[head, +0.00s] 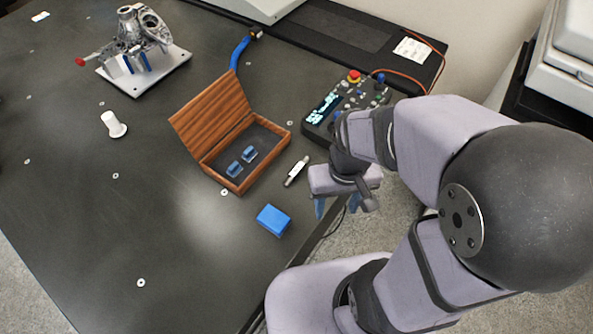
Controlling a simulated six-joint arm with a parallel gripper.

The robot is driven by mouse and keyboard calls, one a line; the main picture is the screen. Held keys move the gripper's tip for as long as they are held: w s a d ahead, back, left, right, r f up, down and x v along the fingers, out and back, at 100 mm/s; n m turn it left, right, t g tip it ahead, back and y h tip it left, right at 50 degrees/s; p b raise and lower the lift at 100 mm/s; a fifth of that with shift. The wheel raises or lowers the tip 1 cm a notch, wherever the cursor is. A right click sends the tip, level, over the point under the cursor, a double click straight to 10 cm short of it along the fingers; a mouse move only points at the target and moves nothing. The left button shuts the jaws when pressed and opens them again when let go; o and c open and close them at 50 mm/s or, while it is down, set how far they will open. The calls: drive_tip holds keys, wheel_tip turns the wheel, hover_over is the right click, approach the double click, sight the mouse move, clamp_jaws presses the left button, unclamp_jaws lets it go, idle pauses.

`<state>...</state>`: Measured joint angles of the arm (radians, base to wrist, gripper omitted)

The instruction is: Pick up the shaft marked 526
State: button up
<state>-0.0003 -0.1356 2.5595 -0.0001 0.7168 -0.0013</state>
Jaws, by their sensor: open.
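A small silver and white shaft (296,171) lies on the dark table, just right of the wooden box. No number can be read on it from here, so I cannot tell whether it is the one marked 526. My gripper (336,208) has blue fingers pointing down, spread apart with nothing seen between them. It appears below and right of the shaft, near the table's right edge, and apart from it.
An open wooden box (206,154) holds two blue blocks. A blue block (272,219) lies in front. A control box (328,112) with a red button stands behind my gripper. A white flanged part (113,125) and metal casting (140,35) stand left. The table's front left is mostly clear.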

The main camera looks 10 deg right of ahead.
drive_tip(key=w+a+f+m+t+p, duration=0.1)
drive_tip(key=w+a+m+t, duration=0.1)
drive_tip(key=w+a, duration=0.5)
drive_tip(key=w+a+f+m+t+y+p, duration=0.1)
drive_tip(key=w+a+f+t, duration=0.2)
drive_tip(key=w, duration=0.8)
drive_tip(key=w+a+m+t+p, duration=0.1)
drive_tip(key=w+a+m+t, duration=0.1)
drive_tip(key=w+a, duration=0.6)
drive_tip(key=m+h+p, duration=0.2)
drive_tip(key=m+h, duration=0.4)
drive_tip(key=h, duration=0.5)
approach(294, 171)
drive_tip(key=shift+x, duration=1)
drive_tip(key=shift+s+f, duration=0.25)
drive_tip(key=shift+f, duration=0.05)
drive_tip(key=shift+w+d+f+p, duration=0.15)
drive_tip(key=shift+w+d+p, duration=0.1)
drive_tip(key=shift+d+p, duration=0.15)
drive_tip(key=shift+w+d+f, duration=0.35)
drive_tip(key=shift+w+d+p, duration=0.2)
drive_tip(key=shift+d+p, duration=0.1)
drive_tip(key=shift+p, duration=0.3)
drive_tip(key=p+x, duration=0.2)
drive_tip(key=x, duration=0.1)
drive_tip(key=shift+w+d, duration=0.25)
drive_tip(key=shift+w, duration=0.05)
drive_tip(key=shift+w+d+f, duration=0.25)
drive_tip(key=shift+d, duration=0.05)
